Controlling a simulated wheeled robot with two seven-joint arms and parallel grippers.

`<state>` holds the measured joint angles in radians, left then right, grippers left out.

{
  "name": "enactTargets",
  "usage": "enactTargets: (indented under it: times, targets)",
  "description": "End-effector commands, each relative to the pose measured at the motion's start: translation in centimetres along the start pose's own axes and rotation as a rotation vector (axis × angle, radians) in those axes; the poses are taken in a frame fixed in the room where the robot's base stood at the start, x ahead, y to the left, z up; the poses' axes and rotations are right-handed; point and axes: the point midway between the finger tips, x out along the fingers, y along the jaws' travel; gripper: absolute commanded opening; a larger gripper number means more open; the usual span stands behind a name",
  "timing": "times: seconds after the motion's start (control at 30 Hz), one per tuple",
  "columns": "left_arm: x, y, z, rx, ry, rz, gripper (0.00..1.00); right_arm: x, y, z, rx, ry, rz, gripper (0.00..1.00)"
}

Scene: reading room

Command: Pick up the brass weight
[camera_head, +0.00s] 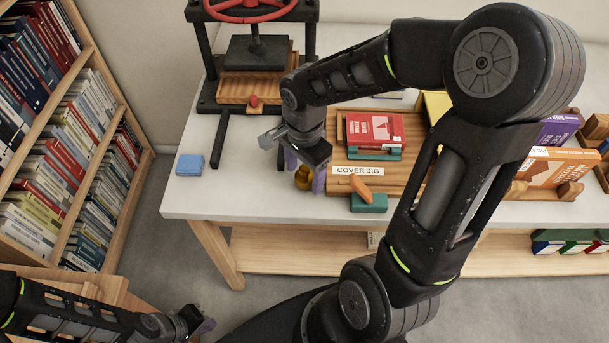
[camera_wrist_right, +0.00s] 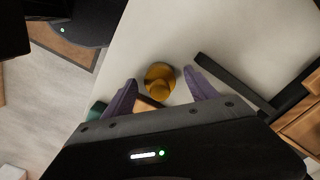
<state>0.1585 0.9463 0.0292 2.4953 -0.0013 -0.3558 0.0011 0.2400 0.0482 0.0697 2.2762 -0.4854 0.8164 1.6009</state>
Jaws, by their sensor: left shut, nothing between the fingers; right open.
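The brass weight (camera_head: 303,178) stands on the white table, left of the cover jig. In the right wrist view the weight (camera_wrist_right: 160,78) shows from above, just beyond and between the fingertips. My right gripper (camera_head: 302,184) is open and points down at the weight, with its purple fingers (camera_wrist_right: 160,90) on either side. I cannot tell whether either finger touches it. The finger hides part of the weight in the head view. My left gripper (camera_head: 205,325) is shut and empty, low at the bottom left, away from the table.
The wooden cover jig (camera_head: 385,121) holds a red book (camera_head: 374,130); an orange-handled tool (camera_head: 360,188) and a teal block (camera_head: 369,204) are at its front. A black press (camera_head: 257,50) with a lever stands behind. A blue block (camera_head: 190,165) lies left on the white table (camera_head: 230,195).

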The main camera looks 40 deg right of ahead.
Motion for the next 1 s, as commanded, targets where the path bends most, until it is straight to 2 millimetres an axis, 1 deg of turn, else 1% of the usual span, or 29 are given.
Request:
enactTargets:
  times: [0.47,0.57,1.0]
  targets:
    - [0.01,0.00,0.00,0.000,0.000,0.000,0.00,-0.05,0.00,-0.01,0.000,0.000,0.000,0.67]
    - [0.01,0.00,0.00,0.000,0.000,0.000,0.00,-0.05,0.00,-0.01,0.000,0.000,0.000,0.60]
    - [0.01,0.00,0.00,0.000,0.000,0.000,0.00,-0.05,0.00,-0.01,0.000,0.000,0.000,0.24]
